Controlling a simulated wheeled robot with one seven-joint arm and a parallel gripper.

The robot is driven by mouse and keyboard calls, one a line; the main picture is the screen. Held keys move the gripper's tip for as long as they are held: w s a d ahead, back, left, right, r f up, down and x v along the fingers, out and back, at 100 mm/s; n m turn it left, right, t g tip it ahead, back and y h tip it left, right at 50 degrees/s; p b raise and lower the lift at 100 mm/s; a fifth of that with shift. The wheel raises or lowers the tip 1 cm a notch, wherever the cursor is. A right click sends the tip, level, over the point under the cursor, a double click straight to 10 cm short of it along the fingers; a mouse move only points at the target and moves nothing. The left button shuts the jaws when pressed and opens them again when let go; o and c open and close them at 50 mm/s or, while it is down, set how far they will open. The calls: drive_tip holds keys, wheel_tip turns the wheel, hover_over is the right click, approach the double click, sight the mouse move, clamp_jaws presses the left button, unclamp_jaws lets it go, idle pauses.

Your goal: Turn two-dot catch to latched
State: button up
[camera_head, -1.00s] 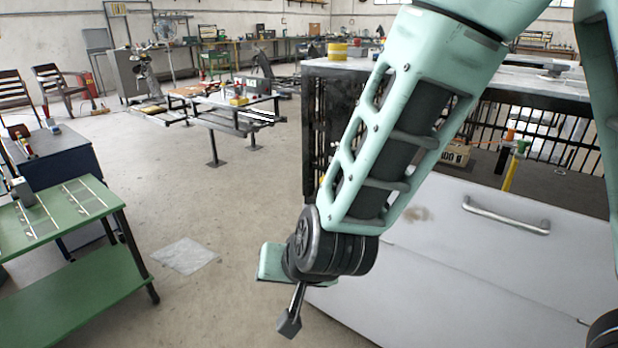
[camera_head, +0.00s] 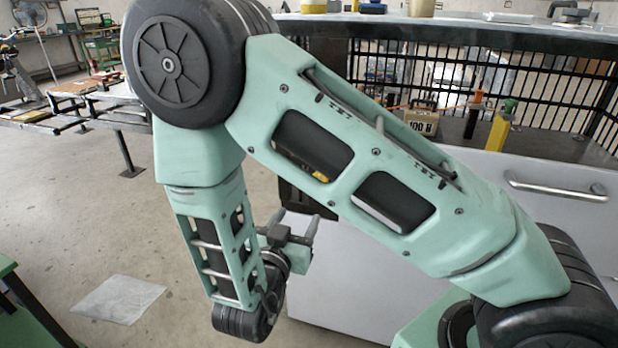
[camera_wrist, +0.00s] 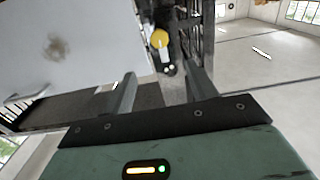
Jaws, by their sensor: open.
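My gripper (camera_head: 291,222) is open and empty beside the dark left end of the cabinet in the head view, its two fingers pointing up. In the wrist view its fingers (camera_wrist: 158,72) stand apart with nothing between them. Beyond them is a round yellow piece (camera_wrist: 160,38) with a pale part under it and small light spots below, beside a dark upright. I cannot tell whether this is the two-dot catch, nor count dots on it. In the head view my arm covers much of that end of the cabinet, and no catch can be made out there.
A white panel with a bar handle (camera_head: 555,187) fronts the cabinet. Behind it are dark bars, an orange-topped post (camera_head: 474,113), a yellow post (camera_head: 501,126) and a box marked 100 (camera_head: 421,118). A green table edge (camera_head: 8,268) is at left.

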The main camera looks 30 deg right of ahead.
drive_tip(key=x, duration=1.7)
clamp_jaws()
